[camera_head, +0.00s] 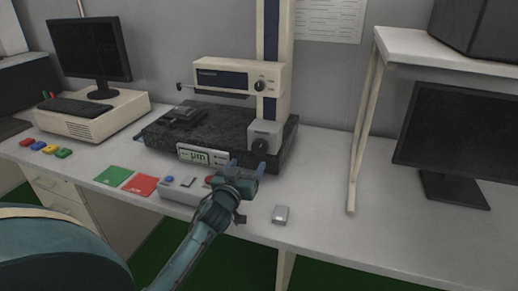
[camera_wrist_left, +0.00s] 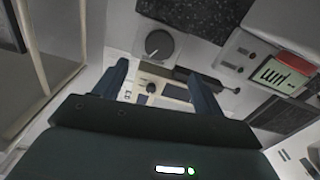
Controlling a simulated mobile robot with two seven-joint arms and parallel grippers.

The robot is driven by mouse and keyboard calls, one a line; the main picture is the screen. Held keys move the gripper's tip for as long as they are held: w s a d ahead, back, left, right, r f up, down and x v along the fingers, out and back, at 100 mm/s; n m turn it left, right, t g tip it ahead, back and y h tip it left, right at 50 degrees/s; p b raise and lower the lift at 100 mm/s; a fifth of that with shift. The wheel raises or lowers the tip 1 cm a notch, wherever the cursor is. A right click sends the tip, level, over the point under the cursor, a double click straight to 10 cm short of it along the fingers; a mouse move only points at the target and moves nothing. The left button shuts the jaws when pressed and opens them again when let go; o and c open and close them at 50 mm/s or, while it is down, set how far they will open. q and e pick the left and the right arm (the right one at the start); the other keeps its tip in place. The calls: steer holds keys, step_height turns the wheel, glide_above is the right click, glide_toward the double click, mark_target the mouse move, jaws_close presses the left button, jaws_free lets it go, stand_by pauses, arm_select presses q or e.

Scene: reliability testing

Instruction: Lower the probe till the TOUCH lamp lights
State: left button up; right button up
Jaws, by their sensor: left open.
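The measuring stand has a cream column (camera_head: 271,60) and a cream head arm (camera_head: 238,76) with a small dark probe part (camera_head: 179,87) at its left end. A grey block with a round dark knob (camera_head: 260,145) sits at the column's foot; the knob also shows in the left wrist view (camera_wrist_left: 159,44). My left gripper (camera_head: 246,169) is open and empty, just in front of and below that knob, apart from it. I cannot make out a TOUCH lamp. My right gripper is not in view.
A grey control box (camera_head: 178,190) with a blue button stands left of my gripper. Green (camera_head: 113,176) and red (camera_head: 141,185) cards lie beside it. A small grey block (camera_head: 281,214) lies at right. A shelf leg (camera_head: 357,150) and monitor (camera_head: 455,135) stand further right.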

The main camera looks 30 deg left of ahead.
mark_target(259, 148)
arm_select(q)
steer(key=x, duration=1)
steer(key=shift+w+d+b, duration=0.1)
steer(key=shift+b, duration=0.25)
steer(key=shift+c, duration=0.4)
steer(key=c, duration=0.9)
